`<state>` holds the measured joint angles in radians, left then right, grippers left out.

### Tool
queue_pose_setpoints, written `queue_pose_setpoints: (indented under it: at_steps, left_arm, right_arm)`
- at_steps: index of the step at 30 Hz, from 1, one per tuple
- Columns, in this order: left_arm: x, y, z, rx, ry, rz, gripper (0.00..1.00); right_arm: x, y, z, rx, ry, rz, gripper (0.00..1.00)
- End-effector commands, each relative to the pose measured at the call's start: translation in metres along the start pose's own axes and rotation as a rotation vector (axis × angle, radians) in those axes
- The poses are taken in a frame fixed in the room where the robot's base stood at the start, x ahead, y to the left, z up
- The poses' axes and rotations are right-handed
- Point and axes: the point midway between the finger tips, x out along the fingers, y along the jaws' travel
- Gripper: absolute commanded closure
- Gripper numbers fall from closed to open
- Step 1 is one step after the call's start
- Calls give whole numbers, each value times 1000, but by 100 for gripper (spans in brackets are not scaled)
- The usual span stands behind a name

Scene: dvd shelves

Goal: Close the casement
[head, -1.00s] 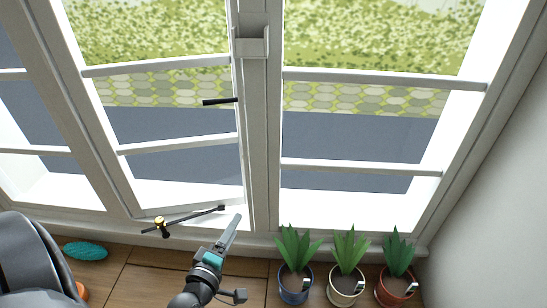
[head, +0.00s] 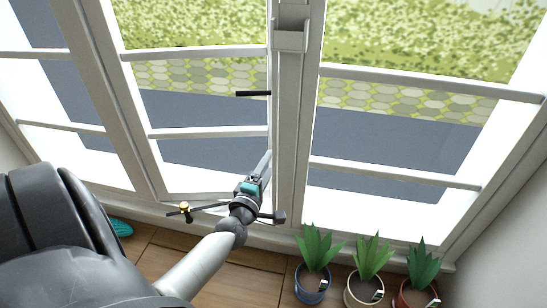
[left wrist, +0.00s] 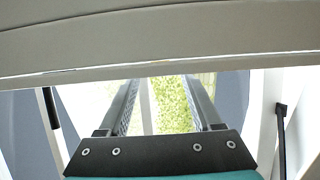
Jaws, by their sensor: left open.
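The casement (head: 209,133) is the white-framed, glazed sash left of the central post (head: 289,130). It looks slightly ajar, its lower edge angled away from the sill. A black handle (head: 253,93) sticks out from its right edge. A dark stay bar with a brass knob (head: 185,209) lies at its bottom, partly hidden by my arm. My left gripper (head: 265,160) is at the casement's lower right edge, beside the post; I cannot tell whether it touches. In the left wrist view its two fingers (left wrist: 160,100) are apart and empty, with a white frame bar (left wrist: 160,38) across the top. My right gripper is out of view.
Three potted plants stand at the lower right: blue pot (head: 311,287), white pot (head: 362,292) and red pot (head: 416,294). A teal object (head: 121,228) lies at the left on the wooden surface (head: 250,258). A wall (head: 505,220) bounds the right.

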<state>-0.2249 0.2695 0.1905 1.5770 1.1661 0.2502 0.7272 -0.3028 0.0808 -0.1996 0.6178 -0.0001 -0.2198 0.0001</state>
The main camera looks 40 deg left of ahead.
Motion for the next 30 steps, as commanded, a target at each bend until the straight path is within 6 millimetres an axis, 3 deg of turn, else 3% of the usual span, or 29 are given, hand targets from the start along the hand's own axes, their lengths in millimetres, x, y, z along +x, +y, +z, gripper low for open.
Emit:
queue_pose_setpoints:
  at_steps: [3, 9, 22, 30]
  left_arm:
    - [20, 0, 0, 1, 1, 3, 34]
    - [40, -1, 0, 1, -1, 0, 34]
    - [47, 0, 0, 1, -1, -1, 34]
    - [47, 0, 0, 1, -1, -1, 63]
  right_arm:
    - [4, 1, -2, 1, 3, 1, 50]
    - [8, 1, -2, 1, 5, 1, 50]
    - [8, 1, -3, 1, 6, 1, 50]
    - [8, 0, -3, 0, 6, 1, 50]
